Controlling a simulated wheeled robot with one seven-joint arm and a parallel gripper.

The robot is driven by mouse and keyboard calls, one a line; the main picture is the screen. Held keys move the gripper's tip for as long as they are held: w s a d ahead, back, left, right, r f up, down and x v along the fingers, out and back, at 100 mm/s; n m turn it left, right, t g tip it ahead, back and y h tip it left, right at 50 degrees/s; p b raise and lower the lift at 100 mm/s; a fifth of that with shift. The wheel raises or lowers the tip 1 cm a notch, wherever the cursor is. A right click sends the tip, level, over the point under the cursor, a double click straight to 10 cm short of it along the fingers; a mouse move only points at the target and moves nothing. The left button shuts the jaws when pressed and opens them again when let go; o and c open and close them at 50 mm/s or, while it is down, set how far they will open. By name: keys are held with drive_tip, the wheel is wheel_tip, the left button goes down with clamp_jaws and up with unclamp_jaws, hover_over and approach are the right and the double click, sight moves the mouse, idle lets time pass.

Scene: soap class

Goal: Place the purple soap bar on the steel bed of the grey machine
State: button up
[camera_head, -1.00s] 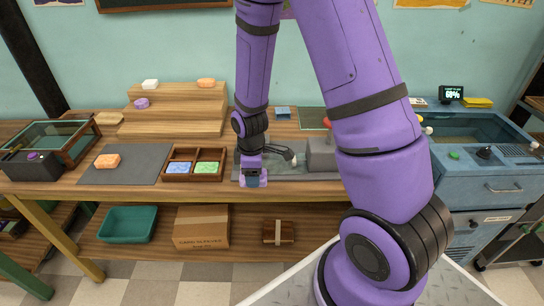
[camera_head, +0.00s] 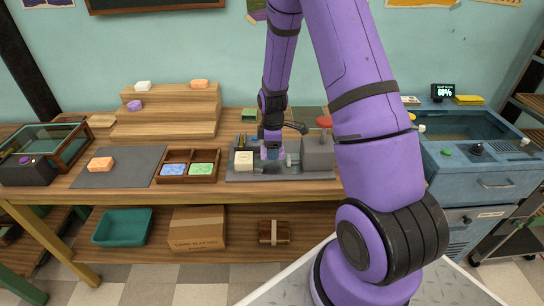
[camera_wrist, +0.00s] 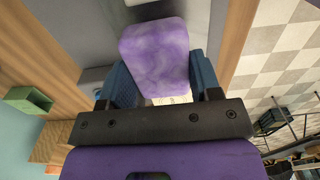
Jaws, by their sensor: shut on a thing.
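My gripper (camera_wrist: 163,82) is shut on the purple soap bar (camera_wrist: 155,50), which sits between its blue fingers in the wrist view. In the head view my gripper (camera_head: 272,152) is above the grey machine (camera_head: 318,153), between a cream block (camera_head: 243,161) at the left and the machine's grey housing with a red knob at the right. The steel bed (camera_wrist: 197,20) shows partly behind the soap in the wrist view. The held soap is hidden or too small to make out in the head view. I cannot tell whether it touches the bed.
A wooden tray (camera_head: 188,155) with blue and green soaps stands left of the machine. Further left are a dark mat (camera_head: 130,175) with an orange soap and a stepped wooden stand (camera_head: 170,125) bearing another purple soap. A blue cabinet (camera_head: 478,170) stands at the right.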

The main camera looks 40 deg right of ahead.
drive_tip(key=shift+a+f, duration=0.15)
drive_tip(key=shift+f, duration=1.5)
drive_tip(key=shift+f, duration=0.15)
drive_tip(key=o, duration=1)
drive_tip(key=shift+o, duration=0.2)
